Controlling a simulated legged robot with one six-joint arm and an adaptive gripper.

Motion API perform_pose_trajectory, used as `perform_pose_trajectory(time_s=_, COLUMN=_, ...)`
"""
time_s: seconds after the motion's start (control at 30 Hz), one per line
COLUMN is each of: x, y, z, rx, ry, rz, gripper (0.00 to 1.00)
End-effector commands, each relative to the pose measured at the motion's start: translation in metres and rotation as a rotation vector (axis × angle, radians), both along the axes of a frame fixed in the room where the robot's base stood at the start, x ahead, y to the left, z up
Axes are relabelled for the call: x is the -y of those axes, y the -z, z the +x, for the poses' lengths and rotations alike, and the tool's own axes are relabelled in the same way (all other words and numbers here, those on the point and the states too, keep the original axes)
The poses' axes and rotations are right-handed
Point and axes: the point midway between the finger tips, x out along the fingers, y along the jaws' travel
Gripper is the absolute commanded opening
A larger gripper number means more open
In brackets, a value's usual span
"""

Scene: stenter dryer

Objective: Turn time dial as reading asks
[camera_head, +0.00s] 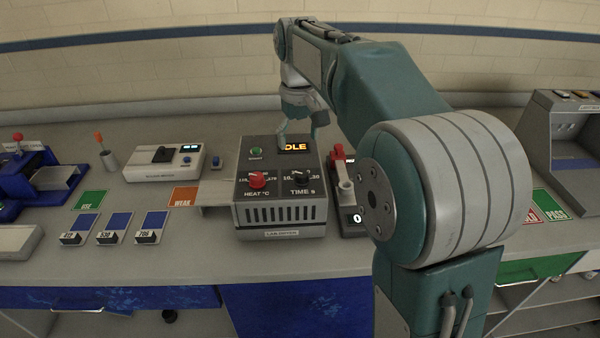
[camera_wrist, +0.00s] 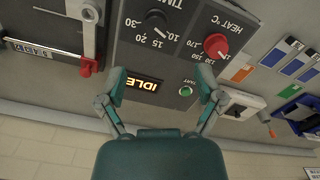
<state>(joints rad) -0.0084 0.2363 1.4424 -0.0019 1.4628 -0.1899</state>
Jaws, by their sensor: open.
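The lab dryer (camera_head: 281,214) is a grey box in the middle of the bench. Its black time dial (camera_head: 301,177) is on the right of the top panel, beside the red heat dial (camera_head: 257,180). In the wrist view, upside down, the time dial (camera_wrist: 157,18) has marks 10, 15, 20 and 30 around it; its exact setting is too small to tell. The dryer's display (camera_head: 295,147) reads IDLE, with a green start button (camera_head: 255,153) beside it. My gripper (camera_wrist: 164,84) is open and empty over the panel's display end, apart from the time dial.
A device with a red-ended lever (camera_head: 345,180) stands close to the dryer's right side, with a small lit readout. A white box (camera_head: 165,162), an orange WEAK card (camera_head: 184,197) and several numbered blue cards (camera_head: 115,227) lie to the left. A monitor-like unit (camera_head: 565,130) stands far right.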

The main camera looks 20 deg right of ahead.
Motion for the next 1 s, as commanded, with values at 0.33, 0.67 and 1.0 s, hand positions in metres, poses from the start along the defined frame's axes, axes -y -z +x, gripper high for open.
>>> perform_pose_trajectory(time_s=0.33, x=0.006, y=0.065, z=-0.001, rx=-0.005, ry=0.003, rz=0.004, gripper=0.86)
perform_pose_trajectory(time_s=0.67, x=0.002, y=0.096, z=-0.001, rx=0.0, ry=0.002, rz=0.001, gripper=0.86)
perform_pose_trajectory(time_s=1.0, x=0.004, y=0.096, z=-0.001, rx=0.0, ry=0.002, rz=0.003, gripper=0.41)
